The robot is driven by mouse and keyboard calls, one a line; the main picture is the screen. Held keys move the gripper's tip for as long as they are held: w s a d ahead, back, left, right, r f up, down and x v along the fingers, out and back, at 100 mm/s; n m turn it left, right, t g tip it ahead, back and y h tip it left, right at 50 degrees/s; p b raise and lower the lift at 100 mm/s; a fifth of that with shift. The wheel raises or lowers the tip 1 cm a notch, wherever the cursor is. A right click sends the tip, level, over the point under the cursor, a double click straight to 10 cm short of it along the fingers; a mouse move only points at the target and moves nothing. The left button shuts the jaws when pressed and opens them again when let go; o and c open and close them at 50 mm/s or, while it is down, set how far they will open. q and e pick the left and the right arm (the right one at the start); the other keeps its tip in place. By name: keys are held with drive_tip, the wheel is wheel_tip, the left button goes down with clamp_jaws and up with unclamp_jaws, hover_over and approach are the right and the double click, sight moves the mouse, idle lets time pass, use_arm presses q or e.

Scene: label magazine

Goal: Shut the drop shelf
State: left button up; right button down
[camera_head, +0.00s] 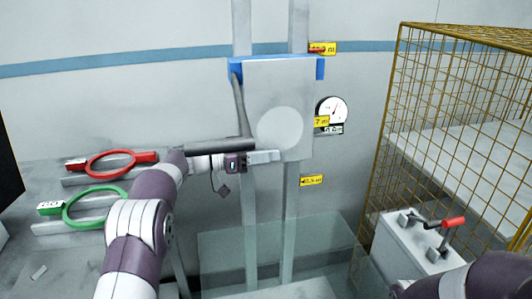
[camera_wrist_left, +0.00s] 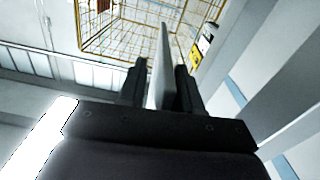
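A pale grey flat panel (camera_head: 278,88) with a lighter round patch stands upright against two vertical rails on the wall. A blue bracket (camera_head: 238,68) runs along its top; I take this panel to be the drop shelf, though I cannot be sure. My left gripper (camera_head: 256,157) is at the panel's lower left edge. In the left wrist view a thin grey plate (camera_wrist_left: 162,70) stands between the two dark fingers of that gripper (camera_wrist_left: 160,88). Whether the fingers press on it cannot be told. My right gripper is out of view.
A yellow wire cage (camera_head: 450,120) stands at right. A grey box (camera_head: 405,245) with a red-handled lever (camera_head: 453,222) is in front of it. A clear pane (camera_head: 225,250) stands below the panel. Red (camera_head: 110,163) and green (camera_head: 95,208) rings lie left. A gauge (camera_head: 332,110) is beside the panel.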

use_arm(q)
clamp_jaws()
drive_tip(key=s+d+r+n+p, duration=0.2)
drive_tip(key=s+n+p, duration=0.1)
drive_tip(key=s+p, duration=0.3)
drive_tip(key=s+d+r+n+p, duration=0.2)
drive_tip(key=s+p, duration=0.4)
drive_tip(key=p, duration=0.5)
drive_tip(key=shift+r+n, duration=0.65)
drive_tip(key=shift+n, duration=0.45)
unclamp_jaws()
drive_tip(key=shift+a, duration=0.1)
